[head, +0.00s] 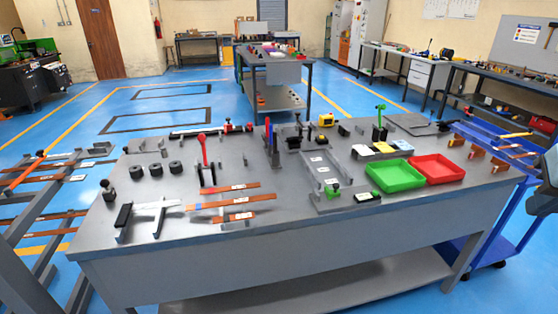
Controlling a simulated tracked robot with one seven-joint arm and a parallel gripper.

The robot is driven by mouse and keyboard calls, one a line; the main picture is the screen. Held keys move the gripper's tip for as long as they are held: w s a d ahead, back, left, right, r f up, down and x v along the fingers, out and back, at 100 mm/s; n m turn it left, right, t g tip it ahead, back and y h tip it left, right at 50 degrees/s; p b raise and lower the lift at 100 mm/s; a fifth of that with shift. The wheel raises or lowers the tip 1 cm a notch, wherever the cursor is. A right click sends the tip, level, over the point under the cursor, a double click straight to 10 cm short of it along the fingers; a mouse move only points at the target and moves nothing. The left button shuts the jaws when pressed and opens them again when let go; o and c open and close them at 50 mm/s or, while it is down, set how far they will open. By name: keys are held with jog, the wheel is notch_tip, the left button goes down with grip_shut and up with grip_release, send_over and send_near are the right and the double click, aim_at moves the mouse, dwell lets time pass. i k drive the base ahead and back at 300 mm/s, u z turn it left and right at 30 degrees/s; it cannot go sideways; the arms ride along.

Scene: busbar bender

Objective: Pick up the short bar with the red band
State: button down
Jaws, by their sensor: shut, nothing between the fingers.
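Several flat copper-coloured bars with white labels lie side by side on the grey workbench (330,225), left of its middle in the head view. The rearmost bar (219,189) looks short. A longer bar (262,199) lies in front of it, and another short bar (222,219) lies nearest the front edge. At this size I cannot make out a red band on any of them, so I cannot tell which is the one named. My gripper is not visible in this view.
A silver square-like tool (157,209) lies left of the bars. Dark cylinders (155,170) and a red-handled upright tool (204,150) stand behind. A grey fixture (322,172), green tray (394,175) and red tray (436,169) are to the right. Bar racks (40,178) stand at left.

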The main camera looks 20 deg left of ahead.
aim_at(242, 187)
jog(key=u, duration=1.65)
jog(key=k, duration=0.85)
jog(key=i, duration=0.85)
jog(key=z, duration=0.05)
